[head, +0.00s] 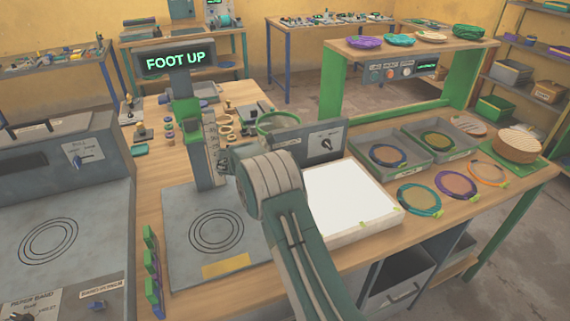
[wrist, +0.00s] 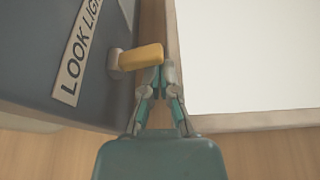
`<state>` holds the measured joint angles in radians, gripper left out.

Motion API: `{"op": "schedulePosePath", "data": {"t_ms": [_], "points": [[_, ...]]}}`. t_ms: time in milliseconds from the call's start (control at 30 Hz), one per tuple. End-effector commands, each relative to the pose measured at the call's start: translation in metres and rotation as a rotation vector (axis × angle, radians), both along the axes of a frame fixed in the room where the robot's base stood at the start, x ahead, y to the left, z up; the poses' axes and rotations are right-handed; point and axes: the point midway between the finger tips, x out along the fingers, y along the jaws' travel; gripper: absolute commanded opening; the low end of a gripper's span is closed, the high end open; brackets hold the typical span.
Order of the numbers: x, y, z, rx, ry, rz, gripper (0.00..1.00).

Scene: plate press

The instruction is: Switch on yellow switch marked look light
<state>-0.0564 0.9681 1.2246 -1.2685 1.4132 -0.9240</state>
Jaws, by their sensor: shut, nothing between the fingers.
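The yellow switch (wrist: 140,57) is a short lever on a grey pivot. It sticks out from the dark grey box (wrist: 35,60) beside a white label (wrist: 75,58) whose visible letters begin LOOK LIGH. My gripper (wrist: 158,76) is shut and empty in the wrist view. Its fingertips are at the free end of the lever, on the near side; I cannot tell whether they touch it. In the head view my arm covers the area left of the white panel (head: 345,202), and I cannot make out the gripper or the yellow lever.
The white panel also fills the right of the wrist view (wrist: 245,55). A grey box with a dial (head: 325,143) stands behind it. Grey trays (head: 430,161) and coloured rings (head: 420,197) lie to the right. A press with a FOOT UP display (head: 175,60) stands left.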

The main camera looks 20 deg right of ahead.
Motion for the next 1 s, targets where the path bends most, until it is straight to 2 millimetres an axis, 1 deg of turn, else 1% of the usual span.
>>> {"op": "schedulePosePath", "data": {"t_ms": [300, 700, 1000], "points": [[0.000, 0.000, 0.002, 0.000, -0.002, 0.000, 0.00], [0.000, 0.000, 0.020, -0.004, -0.009, 0.000, 0.00], [0.000, 0.000, 0.025, -0.008, -0.016, -0.002, 0.00]]}}
